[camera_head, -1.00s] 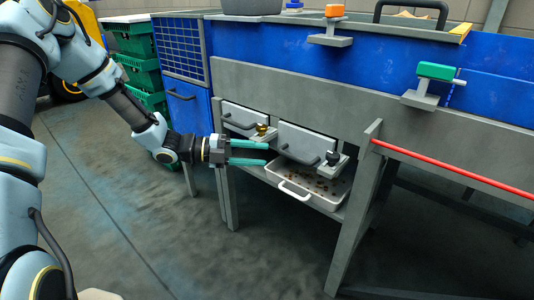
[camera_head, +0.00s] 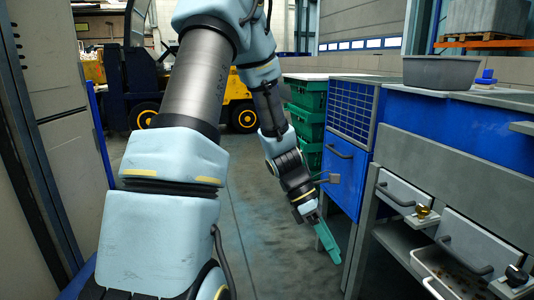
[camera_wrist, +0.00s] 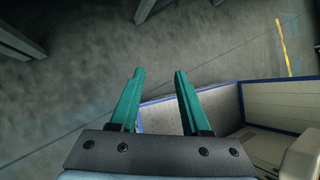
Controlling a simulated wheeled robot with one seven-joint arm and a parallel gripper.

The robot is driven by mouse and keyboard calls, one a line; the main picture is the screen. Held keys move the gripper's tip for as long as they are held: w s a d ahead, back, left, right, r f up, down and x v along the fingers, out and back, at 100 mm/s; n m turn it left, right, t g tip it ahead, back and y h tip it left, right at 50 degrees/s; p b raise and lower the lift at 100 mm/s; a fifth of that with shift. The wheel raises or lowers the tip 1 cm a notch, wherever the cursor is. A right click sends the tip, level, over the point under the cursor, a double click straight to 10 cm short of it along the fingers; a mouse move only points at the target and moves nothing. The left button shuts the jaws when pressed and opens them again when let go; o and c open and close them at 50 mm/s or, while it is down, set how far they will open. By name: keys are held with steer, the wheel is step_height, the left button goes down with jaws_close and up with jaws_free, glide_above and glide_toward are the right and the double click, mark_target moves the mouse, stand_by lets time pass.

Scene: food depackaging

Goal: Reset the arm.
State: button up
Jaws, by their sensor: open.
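My gripper (camera_head: 328,240) hangs at the end of my arm in the head view, its teal fingers pointing down and to the right over the floor. It is just left of the blue cabinet (camera_head: 343,172) of the workbench. In the wrist view my gripper (camera_wrist: 157,75) shows two teal fingers spread apart. Nothing is between them, so it is open and empty.
Drawers (camera_head: 402,192) and a lower tray (camera_head: 449,273) are at the right. Green crates (camera_head: 306,95) stand behind my arm. A yellow vehicle (camera_head: 238,108) is at the back. A grey panel (camera_head: 45,120) bounds the left. Floor between is clear.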

steer(key=w+a+r+m+t+y, duration=0.1)
steer(key=a+r+m+t+y, duration=0.25)
steer(key=a+m, duration=0.65)
steer(key=w+a+r+m+t+y, duration=0.1)
steer(key=a+r+m+t+y, duration=0.2)
steer(key=a+m, duration=0.65)
step_height(320, 180, up, 26)
steer(key=a+n+p, duration=0.2)
steer(key=p, duration=2.4)
steer(key=shift+a+h, duration=0.15)
steer(key=shift+h, duration=0.3)
steer(key=shift+s+t, duration=0.1)
steer(key=shift+t, duration=0.15)
